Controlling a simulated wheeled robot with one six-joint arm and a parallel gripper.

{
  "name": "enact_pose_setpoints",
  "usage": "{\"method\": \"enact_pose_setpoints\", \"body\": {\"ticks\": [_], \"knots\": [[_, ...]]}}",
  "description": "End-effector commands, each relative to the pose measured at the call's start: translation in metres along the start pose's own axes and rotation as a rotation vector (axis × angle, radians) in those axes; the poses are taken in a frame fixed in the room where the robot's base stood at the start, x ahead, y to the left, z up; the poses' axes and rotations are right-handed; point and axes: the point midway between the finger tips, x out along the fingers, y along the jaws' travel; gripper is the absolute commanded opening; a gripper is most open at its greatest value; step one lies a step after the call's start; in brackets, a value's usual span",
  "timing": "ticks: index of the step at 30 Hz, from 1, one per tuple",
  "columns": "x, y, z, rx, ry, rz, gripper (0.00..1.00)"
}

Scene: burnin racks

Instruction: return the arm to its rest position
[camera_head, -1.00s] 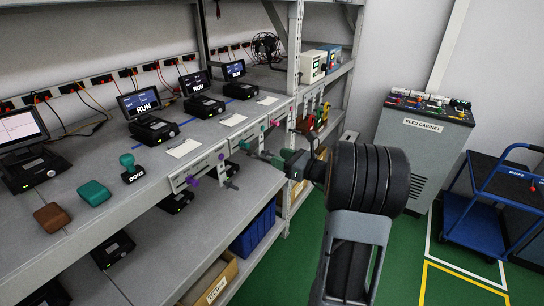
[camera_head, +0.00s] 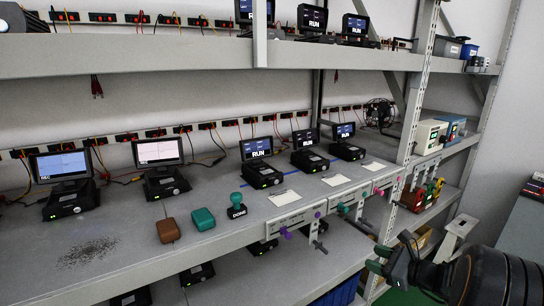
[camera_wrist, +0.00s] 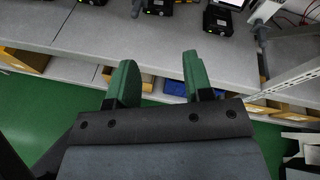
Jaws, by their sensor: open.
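My gripper (camera_head: 392,264) shows at the lower right of the head view, in front of the rack, with its green fingers pointing left. In the wrist view my gripper (camera_wrist: 157,82) has its two green fingers spread apart. Nothing is between them. The fingers are clear of the shelf edge in that view. Part of my arm is cut off by the frame's right edge in the head view.
The rack's shelf (camera_head: 120,235) holds several RUN monitors, a green DONE stamp (camera_head: 236,206), a teal block (camera_head: 203,219) and a brown block (camera_head: 168,230). A rack post (camera_head: 405,130) stands near my gripper. Green floor (camera_wrist: 50,100) lies open below.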

Motion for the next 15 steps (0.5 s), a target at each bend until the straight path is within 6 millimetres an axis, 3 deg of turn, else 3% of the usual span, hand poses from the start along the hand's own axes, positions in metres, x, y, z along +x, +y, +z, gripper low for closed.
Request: {"method": "enact_pose_setpoints", "body": {"ticks": [3, 7, 10, 15], "knots": [[0.000, 0.060, -0.005, -0.306, 0.174, 0.261, 0.47], [-0.013, 0.120, -0.004, -0.722, 0.316, 0.594, 0.47], [-0.029, 0.152, 0.001, -1.067, 0.389, 0.837, 0.47], [-0.054, 0.180, 0.021, -1.623, 0.461, 1.158, 0.47]]}}
